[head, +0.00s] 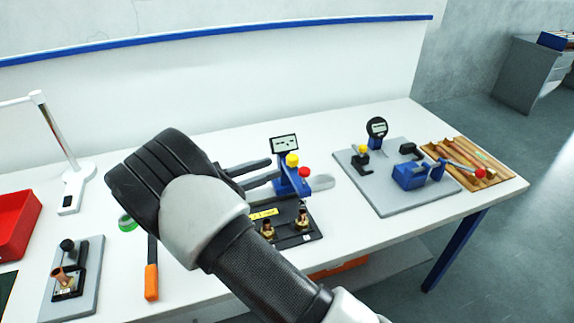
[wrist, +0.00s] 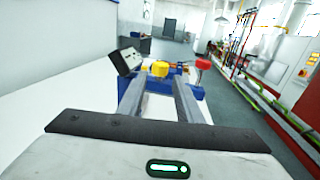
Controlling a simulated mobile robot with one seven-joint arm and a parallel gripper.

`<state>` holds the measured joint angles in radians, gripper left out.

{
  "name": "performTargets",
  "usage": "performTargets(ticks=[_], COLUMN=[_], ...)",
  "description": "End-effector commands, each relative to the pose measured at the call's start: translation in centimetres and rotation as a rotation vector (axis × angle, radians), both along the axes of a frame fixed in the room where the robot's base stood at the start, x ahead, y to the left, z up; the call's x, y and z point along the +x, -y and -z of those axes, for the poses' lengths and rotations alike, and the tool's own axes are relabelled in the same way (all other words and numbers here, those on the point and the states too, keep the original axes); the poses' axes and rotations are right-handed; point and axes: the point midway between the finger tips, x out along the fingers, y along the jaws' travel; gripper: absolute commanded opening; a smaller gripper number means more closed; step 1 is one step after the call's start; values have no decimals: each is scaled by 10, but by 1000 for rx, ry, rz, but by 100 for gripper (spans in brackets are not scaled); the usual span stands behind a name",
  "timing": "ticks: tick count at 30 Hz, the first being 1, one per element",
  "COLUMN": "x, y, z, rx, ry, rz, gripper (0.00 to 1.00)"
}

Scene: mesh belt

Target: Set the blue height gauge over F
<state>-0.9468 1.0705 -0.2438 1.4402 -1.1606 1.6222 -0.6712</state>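The blue height gauge (head: 289,184) stands near the middle of the bench, with a tilted black-framed display, a yellow knob and a red knob. In the wrist view its blue body (wrist: 158,86) shows beyond and between my fingers. My gripper (head: 274,168) points at it from the left, its two fingers apart with nothing seen clamped between them; the tips (wrist: 158,82) are close to the gauge. Whether they touch it I cannot tell. A black plate (head: 306,239) with copper fittings and a yellow label lies just in front of the gauge. I cannot read an F anywhere.
A grey plate (head: 420,200) with a dial gauge and blue clamp stands right, beside a wooden tray (head: 502,179). At left are a red bin (head: 15,225), a white lamp stand (head: 75,189), a small fixture plate (head: 87,290) and an orange-handled tool (head: 151,282).

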Motion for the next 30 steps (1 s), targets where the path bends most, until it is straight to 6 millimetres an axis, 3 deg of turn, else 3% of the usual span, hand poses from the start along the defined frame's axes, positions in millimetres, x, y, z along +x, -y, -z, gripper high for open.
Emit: performTargets(ticks=[3,10,30], x=[-11,-23,-25], y=[-23,-46,-49], z=[2,1,0], rx=[2,1,0], ry=[1,0,0], rz=[-2,0,0], gripper=[32,32,32])
